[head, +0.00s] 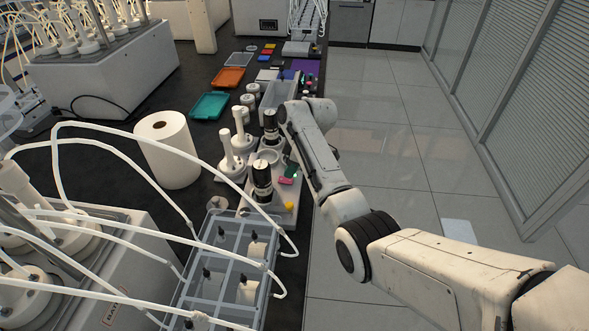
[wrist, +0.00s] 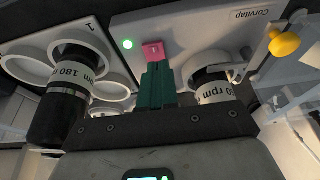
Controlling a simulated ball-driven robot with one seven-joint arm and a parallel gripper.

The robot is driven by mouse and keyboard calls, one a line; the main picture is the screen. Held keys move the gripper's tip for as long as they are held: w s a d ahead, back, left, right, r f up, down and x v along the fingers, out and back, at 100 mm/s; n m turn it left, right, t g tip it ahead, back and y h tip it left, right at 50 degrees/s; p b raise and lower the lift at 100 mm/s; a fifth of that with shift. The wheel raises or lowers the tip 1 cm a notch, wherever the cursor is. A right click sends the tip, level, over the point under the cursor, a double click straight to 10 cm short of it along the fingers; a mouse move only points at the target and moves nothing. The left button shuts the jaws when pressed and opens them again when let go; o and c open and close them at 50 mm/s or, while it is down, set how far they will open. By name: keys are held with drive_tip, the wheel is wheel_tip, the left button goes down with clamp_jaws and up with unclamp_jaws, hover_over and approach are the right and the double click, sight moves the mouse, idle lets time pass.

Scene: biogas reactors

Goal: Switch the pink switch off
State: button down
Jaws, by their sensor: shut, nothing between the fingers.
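The pink switch (wrist: 153,50) is on the pale panel of a device labelled Corvitap, just beyond my fingertips in the wrist view. It also shows as a small pink patch (head: 286,180) in the head view. A green light (wrist: 127,44) glows on the panel to the left of the switch. My gripper (wrist: 154,68) has green fingers closed together, with nothing between them. Its tips are at or very near the lower edge of the switch; I cannot tell whether they touch. In the head view my gripper (head: 291,170) is mostly hidden by my arm.
Black cylinders marked rpm stand on both sides, one at left (wrist: 62,105) and one at right (wrist: 212,88). A yellow knob (wrist: 285,44) is at the right. A paper roll (head: 167,150) and a grey divided rack (head: 215,270) stand on the bench. The floor at right is clear.

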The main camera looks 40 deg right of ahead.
drive_tip(key=b+v, duration=0.1)
drive_tip(key=v, duration=1)
drive_tip(key=shift+w+a+r, duration=0.2)
drive_tip(key=shift+w+r, duration=0.05)
drive_tip(key=shift+r, duration=0.15)
